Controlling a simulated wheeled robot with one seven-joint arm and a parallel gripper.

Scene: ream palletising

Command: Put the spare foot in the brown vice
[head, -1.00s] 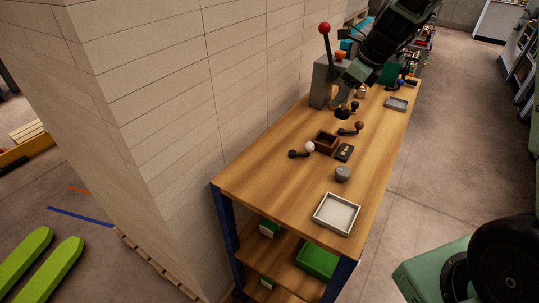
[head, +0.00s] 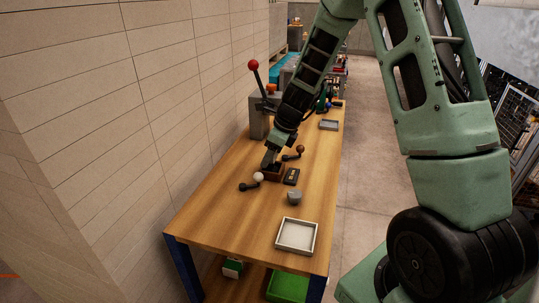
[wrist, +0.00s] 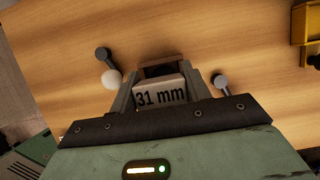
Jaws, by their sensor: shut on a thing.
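The brown vice (head: 278,175) stands on the wooden bench, and its brown top edge shows past my fingers in the wrist view (wrist: 165,69). My gripper (head: 269,164) points down at the vice, with its fingertips at or just over the opening. In the wrist view my gripper (wrist: 160,82) is shut on a pale piece marked "31 mm", which I take for the spare foot (wrist: 162,96). Its lower end is hidden, so I cannot tell how deep it sits or whether it touches the vice.
A red-knobbed lever press (head: 258,115) stands behind. The bench's front is largely clear.

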